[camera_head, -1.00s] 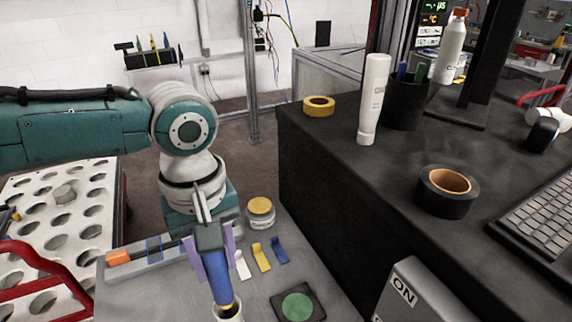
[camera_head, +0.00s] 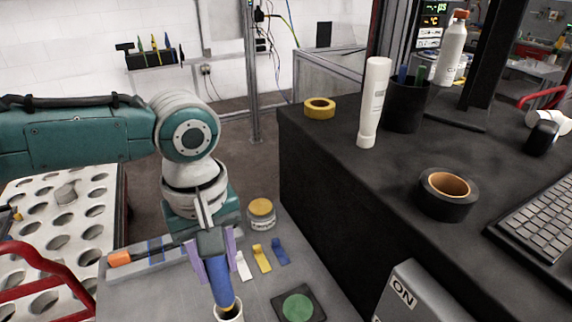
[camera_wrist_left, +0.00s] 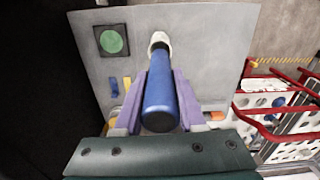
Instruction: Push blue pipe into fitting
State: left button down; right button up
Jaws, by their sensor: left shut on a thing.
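The blue pipe (camera_head: 221,288) is held between the purple fingers of my left gripper (camera_head: 213,266). The pipe slants down toward the front of the grey table, and its lower end meets the white fitting (camera_head: 229,312). In the left wrist view the blue pipe (camera_wrist_left: 160,98) lies between the two fingers (camera_wrist_left: 159,103), with the white fitting (camera_wrist_left: 159,41) at its far end. A dark and yellowish band shows where the pipe meets the fitting's mouth. How deep the pipe sits is hard to tell. My right gripper is not in view.
A jar with a yellow lid (camera_head: 261,213), several small coloured clips (camera_head: 262,258) and a green round button (camera_head: 298,307) are on the grey table right of the gripper. A black workbench (camera_head: 330,200) borders it on the right. A white perforated rack (camera_head: 70,215) stands left.

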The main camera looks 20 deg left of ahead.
aim_at(226, 300)
pick_arm(q)
jog(key=shift+f+b, duration=3.6)
jog(key=shift+f, duration=1.55)
jog(key=shift+c, duration=2.1)
grip_release()
notch_tip(226, 300, up, 9)
jog(key=shift+f+p, duration=0.1)
jog(key=shift+p, duration=1)
jog(key=shift+r, duration=0.6)
